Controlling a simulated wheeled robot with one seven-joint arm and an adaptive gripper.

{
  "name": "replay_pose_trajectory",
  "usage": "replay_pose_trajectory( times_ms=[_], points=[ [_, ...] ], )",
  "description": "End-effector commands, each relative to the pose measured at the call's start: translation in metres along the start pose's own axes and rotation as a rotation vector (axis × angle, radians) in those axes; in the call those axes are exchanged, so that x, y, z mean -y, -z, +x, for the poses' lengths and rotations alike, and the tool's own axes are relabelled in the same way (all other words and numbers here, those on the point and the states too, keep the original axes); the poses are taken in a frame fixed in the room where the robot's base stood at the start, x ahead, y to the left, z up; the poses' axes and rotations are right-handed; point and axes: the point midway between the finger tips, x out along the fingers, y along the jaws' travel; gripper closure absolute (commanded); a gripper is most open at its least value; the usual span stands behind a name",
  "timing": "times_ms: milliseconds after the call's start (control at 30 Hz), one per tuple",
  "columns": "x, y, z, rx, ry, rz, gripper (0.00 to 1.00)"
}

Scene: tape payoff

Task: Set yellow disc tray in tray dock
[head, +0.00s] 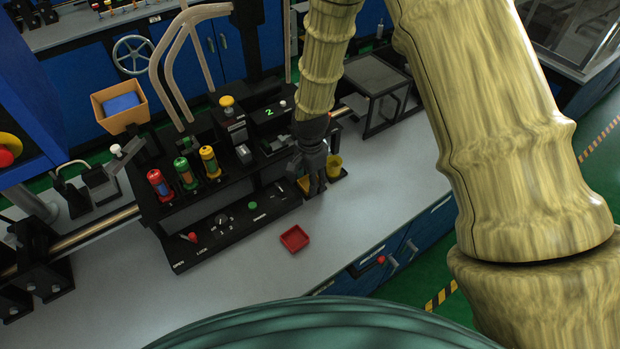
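My gripper (317,188) points down at the right end of the black console, just above or at the bench top. Its dark fingers are small in the picture, and I cannot tell whether they are open or shut. A yellow-orange piece (304,184), perhaps the yellow disc tray, shows just left of the fingers and is partly hidden by them. I cannot tell whether the fingers touch it. A small yellow cup-like thing (334,161) stands just right of the gripper on a dark base. I cannot make out for certain which part is the tray dock.
A red square tray (295,238) lies on the grey bench (345,235) in front of the gripper. The black console (215,215) with coloured cylinders, a switch and a knob stands to the left. A dark open stand (376,80) is behind right. The front right bench top is clear.

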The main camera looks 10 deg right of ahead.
Motion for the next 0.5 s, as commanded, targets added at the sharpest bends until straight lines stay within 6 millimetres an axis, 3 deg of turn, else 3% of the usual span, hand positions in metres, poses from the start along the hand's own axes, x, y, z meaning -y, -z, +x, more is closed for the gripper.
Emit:
replay_pose_trajectory(
  times_ms=[500],
  points=[
    [0.0006,0.0002,-0.0073,-0.001,0.002,0.000,0.42]
  ],
)
